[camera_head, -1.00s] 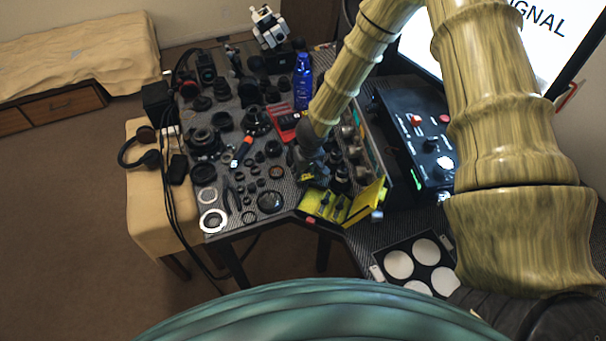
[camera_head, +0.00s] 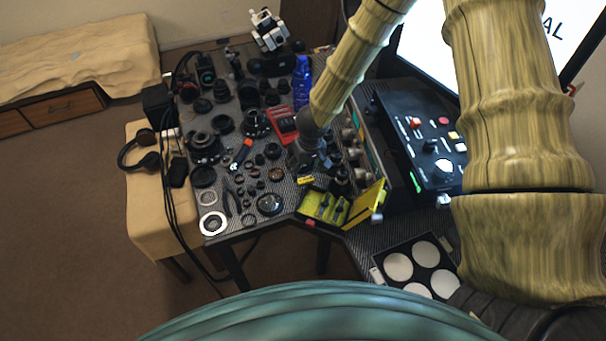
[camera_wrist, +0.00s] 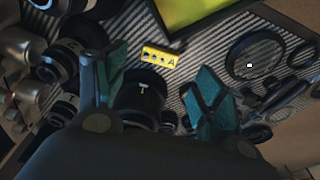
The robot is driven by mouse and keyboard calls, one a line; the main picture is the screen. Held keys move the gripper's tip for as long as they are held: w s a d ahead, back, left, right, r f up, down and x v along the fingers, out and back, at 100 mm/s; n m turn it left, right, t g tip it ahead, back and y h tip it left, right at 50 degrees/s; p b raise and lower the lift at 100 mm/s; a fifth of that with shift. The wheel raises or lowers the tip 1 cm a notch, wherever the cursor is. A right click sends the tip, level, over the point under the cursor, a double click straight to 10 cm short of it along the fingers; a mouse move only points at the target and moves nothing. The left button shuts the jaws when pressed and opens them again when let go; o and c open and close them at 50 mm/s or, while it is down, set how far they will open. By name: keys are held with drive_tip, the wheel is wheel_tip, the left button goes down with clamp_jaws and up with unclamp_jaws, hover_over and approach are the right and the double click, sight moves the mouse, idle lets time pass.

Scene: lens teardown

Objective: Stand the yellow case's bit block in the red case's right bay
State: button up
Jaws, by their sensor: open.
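The yellow case (camera_head: 313,206) lies open at the table's front edge, its lid (camera_head: 368,203) tilted up at the right. A small yellow block marked "A" (camera_wrist: 160,57), which looks like the bit block, is on the striped table top outside the case. It also shows in the head view (camera_head: 306,180). My gripper (camera_wrist: 160,75) is open, its teal fingers apart, with the block showing in the gap beyond a dark round part. No contact is visible. In the head view my gripper (camera_head: 308,164) is small and dark. The red case (camera_head: 281,136) lies open farther back; its bays are too small to tell apart.
Lenses and rings crowd the table left of my gripper, with a large dark ring (camera_wrist: 256,56) nearby. Knobbed gear stands close on the right. A tray with white discs (camera_head: 398,266) is at the front right.

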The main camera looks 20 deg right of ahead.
drive_tip(key=shift+o, duration=0.5)
wheel_tip(320, 180, up, 7)
drive_tip(key=shift+s+p, duration=0.35)
drive_tip(key=shift+s, duration=0.1)
drive_tip(key=g+b, duration=0.2)
drive_tip(key=b, duration=0.2)
hover_over(305, 175)
drive_tip(key=s+a, duration=0.1)
drive_tip(key=s, duration=0.1)
drive_tip(key=shift+w+f, duration=0.15)
drive_tip(key=shift+f, duration=3.45)
drive_tip(key=shift+s+d+f+p, duration=0.1)
drive_tip(key=shift+s+f+p, duration=0.1)
drive_tip(key=shift+f+p, duration=0.35)
drive_tip(key=shift+s+f+p, duration=0.15)
drive_tip(key=shift+f+p, duration=0.05)
drive_tip(key=shift+f, duration=0.55)
drive_tip(key=shift+f+p, duration=0.3)
drive_tip(key=shift+f, duration=1.1)
drive_tip(key=c, duration=1.2)
